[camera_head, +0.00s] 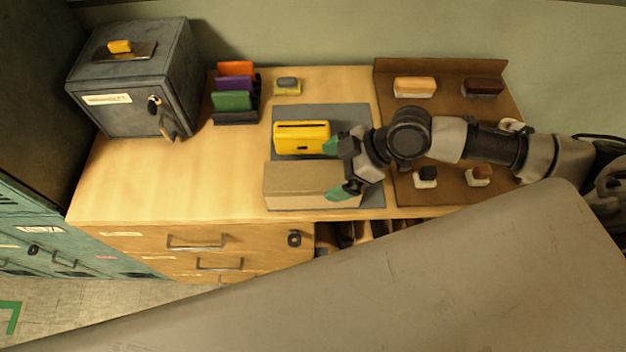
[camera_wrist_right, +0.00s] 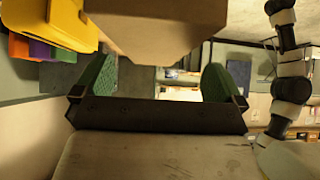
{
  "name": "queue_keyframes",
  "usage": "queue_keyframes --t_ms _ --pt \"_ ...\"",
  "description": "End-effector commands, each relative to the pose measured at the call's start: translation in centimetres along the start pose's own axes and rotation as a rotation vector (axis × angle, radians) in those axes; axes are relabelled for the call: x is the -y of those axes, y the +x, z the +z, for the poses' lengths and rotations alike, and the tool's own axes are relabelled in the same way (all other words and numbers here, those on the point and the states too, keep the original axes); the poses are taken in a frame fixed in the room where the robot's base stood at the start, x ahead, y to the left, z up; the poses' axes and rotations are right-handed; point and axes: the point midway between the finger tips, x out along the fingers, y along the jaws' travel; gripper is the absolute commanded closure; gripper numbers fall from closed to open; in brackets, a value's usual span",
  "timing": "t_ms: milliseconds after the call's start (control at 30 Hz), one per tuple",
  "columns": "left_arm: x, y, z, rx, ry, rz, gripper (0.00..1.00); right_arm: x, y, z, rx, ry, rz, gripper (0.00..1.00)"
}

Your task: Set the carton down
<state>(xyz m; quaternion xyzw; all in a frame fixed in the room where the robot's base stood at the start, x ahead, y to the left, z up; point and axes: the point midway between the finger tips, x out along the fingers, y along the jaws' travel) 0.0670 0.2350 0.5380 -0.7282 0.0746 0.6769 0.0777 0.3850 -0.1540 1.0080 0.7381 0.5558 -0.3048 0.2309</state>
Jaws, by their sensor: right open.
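The carton (camera_head: 295,178), a plain tan box, sits upright on the grey mat (camera_head: 375,198) at the front of the wooden desktop. My right gripper (camera_head: 338,168) is open at the carton's right end, one green fingertip toward the back and one toward the front. In the right wrist view, the carton (camera_wrist_right: 155,30) shows at the top beyond the spread green fingers (camera_wrist_right: 158,82). I cannot tell whether a finger touches it. My left gripper is not in view.
A yellow box (camera_head: 301,138) stands just behind the carton. A file rack (camera_head: 235,116) and a grey safe (camera_head: 140,90) are to the left. A brown tray (camera_head: 440,140) with several brushes lies right, under my arm. The desktop left of the mat is clear.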

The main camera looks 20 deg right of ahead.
Motion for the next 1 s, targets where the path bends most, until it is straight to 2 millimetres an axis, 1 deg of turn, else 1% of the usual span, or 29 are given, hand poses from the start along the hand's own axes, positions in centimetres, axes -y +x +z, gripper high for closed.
queue_keyframes --t_ms 67,167,333,400,500,767,1000 --pt "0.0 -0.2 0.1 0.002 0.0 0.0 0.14 0.0 0.4 -0.1 -0.001 0.001 -0.001 0.0" --pt "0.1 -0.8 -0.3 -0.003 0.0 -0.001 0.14 -0.2 1.1 -0.3 -0.001 0.001 -0.001 0.0" --pt "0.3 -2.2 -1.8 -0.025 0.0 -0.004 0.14 -0.5 3.4 -0.7 -0.002 0.001 -0.002 0.0" --pt "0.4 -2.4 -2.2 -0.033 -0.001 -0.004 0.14 -0.5 4.4 -0.5 -0.001 0.001 -0.001 0.0" --pt "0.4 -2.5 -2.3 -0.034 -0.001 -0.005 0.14 -0.5 5.3 -0.4 0.0 0.0 -0.001 0.0" --pt "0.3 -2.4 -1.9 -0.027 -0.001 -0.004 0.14 -0.5 5.6 -0.3 0.001 -0.001 0.0 0.0" --pt "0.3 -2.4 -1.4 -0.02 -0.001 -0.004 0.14 -0.5 5.6 -0.3 0.0 0.0 0.0 0.37"
